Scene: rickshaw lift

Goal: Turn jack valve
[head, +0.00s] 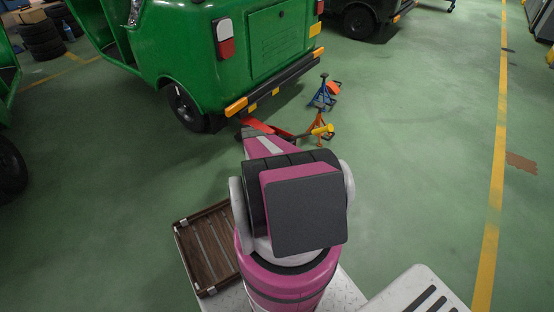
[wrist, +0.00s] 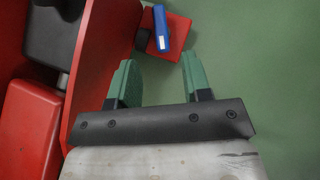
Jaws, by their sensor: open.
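A red jack (head: 262,127) lies on the floor at the rear bumper of the green rickshaw, partly hidden behind my arm. In the wrist view, the jack's red side plate (wrist: 98,60) fills the left. A small blue bar with a white mark (wrist: 161,27), apparently the valve handle, sits across a red block near a dark round joint. My gripper (wrist: 157,62) has two green fingers, apart with nothing between them. The blue bar is just beyond the fingertips, roughly in line with the gap. The head view does not show the fingers.
The green rickshaw (head: 235,45) stands at the back. A blue stand (head: 323,94) and an orange stand with a yellow top (head: 321,129) are right of the jack. A brown slatted crate (head: 207,247) is at lower left.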

